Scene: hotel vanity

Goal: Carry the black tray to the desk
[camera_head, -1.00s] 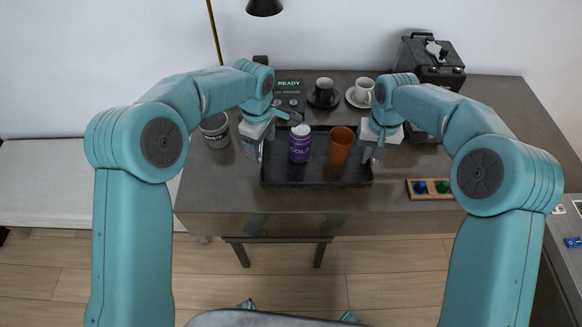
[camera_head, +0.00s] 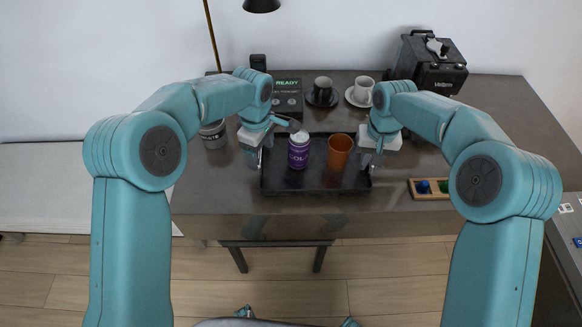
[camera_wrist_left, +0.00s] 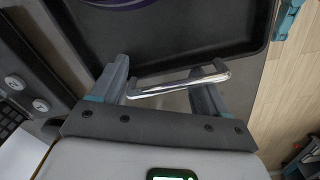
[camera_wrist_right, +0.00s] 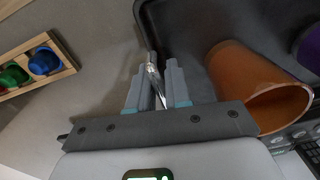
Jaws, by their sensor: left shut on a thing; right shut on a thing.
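The black tray (camera_head: 315,186) appears level over the front middle of the desk (camera_head: 420,222); I cannot tell whether it touches the desktop. It carries a purple can (camera_head: 299,153) with a white top and an orange cup (camera_head: 340,152), both upright. My left gripper (camera_head: 254,158) is at the tray's left end, shut on its silver handle, which shows between the fingers in the left wrist view (camera_wrist_left: 180,84). My right gripper (camera_head: 370,157) is at the right end, shut on the other handle (camera_wrist_right: 154,82). The fingertips are partly hidden in the head view.
A black mug (camera_head: 322,88) and a white mug (camera_head: 363,88) on saucers stand behind the tray, with a dark sign (camera_head: 287,98) beside them. A coffee machine (camera_head: 428,66) is at the back right. A wooden holder (camera_head: 430,188) lies right of the tray, a grey tin (camera_head: 213,134) left.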

